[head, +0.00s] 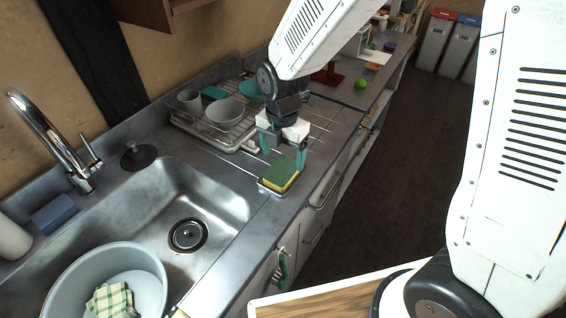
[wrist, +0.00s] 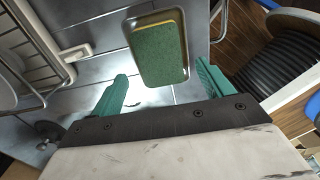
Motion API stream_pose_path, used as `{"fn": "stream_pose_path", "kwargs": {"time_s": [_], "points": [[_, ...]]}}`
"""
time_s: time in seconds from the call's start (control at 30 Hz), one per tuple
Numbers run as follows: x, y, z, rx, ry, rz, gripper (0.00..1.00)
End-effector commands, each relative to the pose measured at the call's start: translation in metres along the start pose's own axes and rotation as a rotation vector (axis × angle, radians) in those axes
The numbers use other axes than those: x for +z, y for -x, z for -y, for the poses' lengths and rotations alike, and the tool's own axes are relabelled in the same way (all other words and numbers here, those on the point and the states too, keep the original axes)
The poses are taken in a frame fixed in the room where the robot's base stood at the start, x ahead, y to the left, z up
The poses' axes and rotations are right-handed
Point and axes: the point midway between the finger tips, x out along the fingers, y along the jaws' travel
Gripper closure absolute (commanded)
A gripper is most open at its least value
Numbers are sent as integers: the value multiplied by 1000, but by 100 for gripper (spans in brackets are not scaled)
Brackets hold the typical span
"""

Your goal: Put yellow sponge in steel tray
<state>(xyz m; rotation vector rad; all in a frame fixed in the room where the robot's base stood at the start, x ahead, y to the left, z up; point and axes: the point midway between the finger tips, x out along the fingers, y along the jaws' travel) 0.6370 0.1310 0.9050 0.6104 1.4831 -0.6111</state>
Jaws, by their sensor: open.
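The yellow sponge (head: 280,176) with a green top lies flat near the counter's front edge, right of the sink. It also shows in the wrist view (wrist: 158,48), green side up with a thin yellow edge. A thin pale metal rim, seemingly the steel tray (head: 267,187), shows around the sponge's lower edge, so the sponge appears to lie in it. My gripper (head: 284,148) is open and empty just above the sponge. In the wrist view, its two teal fingers (wrist: 163,78) are spread, with the sponge beyond their tips and not between them.
A dish rack (head: 208,128) with bowls and a cup stands behind on the left. The sink (head: 190,205) holds a grey basin (head: 105,275) with a checked cloth (head: 110,300). A green ball (head: 360,84) lies farther along the counter. Some bare counter surrounds the sponge.

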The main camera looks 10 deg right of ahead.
Motion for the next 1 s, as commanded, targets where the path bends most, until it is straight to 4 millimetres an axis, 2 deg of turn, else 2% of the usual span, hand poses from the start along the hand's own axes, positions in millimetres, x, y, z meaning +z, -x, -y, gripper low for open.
{"fn": "stream_pose_path", "kwargs": {"time_s": [0.1, 0.3, 0.43, 0.7, 0.77, 0.87, 1.0], "points": [[0, 28, -1, 5, 0, 2, 21], [0, 62, 0, 2, 0, 1, 21], [0, 73, 0, 1, 0, 1, 21], [2, 80, 4, 3, -35, 1, 21], [4, 88, 13, 9, -108, 4, 21], [8, 112, 41, 24, -339, 8, 21], [9, 151, 101, 53, -826, 8, 21]]}}
